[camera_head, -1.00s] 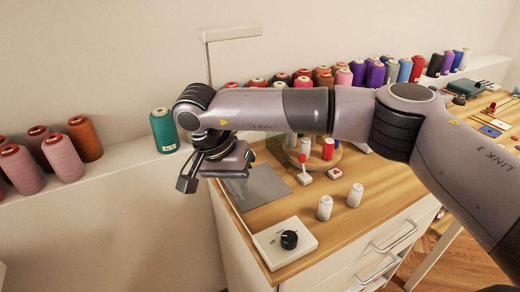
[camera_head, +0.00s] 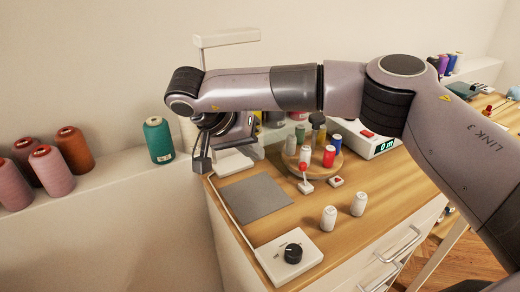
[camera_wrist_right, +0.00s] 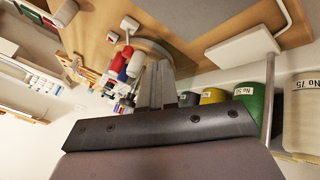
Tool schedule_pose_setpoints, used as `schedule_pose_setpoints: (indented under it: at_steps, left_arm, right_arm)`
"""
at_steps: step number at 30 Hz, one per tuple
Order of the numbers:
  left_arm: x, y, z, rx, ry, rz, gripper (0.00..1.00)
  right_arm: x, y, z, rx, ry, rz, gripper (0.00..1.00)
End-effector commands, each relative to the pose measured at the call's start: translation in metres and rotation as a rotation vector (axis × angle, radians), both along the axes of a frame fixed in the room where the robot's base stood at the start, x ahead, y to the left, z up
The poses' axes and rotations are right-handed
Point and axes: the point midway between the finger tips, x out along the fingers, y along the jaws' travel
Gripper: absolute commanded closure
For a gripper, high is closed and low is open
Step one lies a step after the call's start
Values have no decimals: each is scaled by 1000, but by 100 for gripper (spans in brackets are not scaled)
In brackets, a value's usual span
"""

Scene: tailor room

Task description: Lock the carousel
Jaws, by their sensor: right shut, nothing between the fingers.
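A white block with a red button (camera_head: 336,182) lies to the right of the lever. My right gripper is shut and empty, apart from the carousel, near the table's left end. In the wrist view its closed fingers (camera_wrist_right: 156,84) show below the carousel's edge. My left gripper is out of view.
A grey mat (camera_head: 257,197) and a white box with a black dial (camera_head: 291,252) lie in front. Two white spools (camera_head: 328,218) stand at the front edge. A white device with a display (camera_head: 378,142) stands behind right. A lamp (camera_head: 227,38) rises at the back.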

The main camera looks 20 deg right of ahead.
Motion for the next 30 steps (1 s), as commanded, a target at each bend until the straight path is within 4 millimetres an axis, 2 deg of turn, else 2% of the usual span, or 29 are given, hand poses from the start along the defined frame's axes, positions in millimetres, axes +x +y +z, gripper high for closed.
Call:
schedule_pose_setpoints:
  at_steps: [10, 18, 30]
  left_arm:
    - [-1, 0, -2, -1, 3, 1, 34]
    - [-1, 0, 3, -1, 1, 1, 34]
    - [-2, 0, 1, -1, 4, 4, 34]
  right_arm:
    - [8, -46, -63, 0, 4, -3, 100]
    - [-5, -72, -54, 1, 0, -1, 100]
    - [-9, -79, -52, 1, 1, 0, 100]
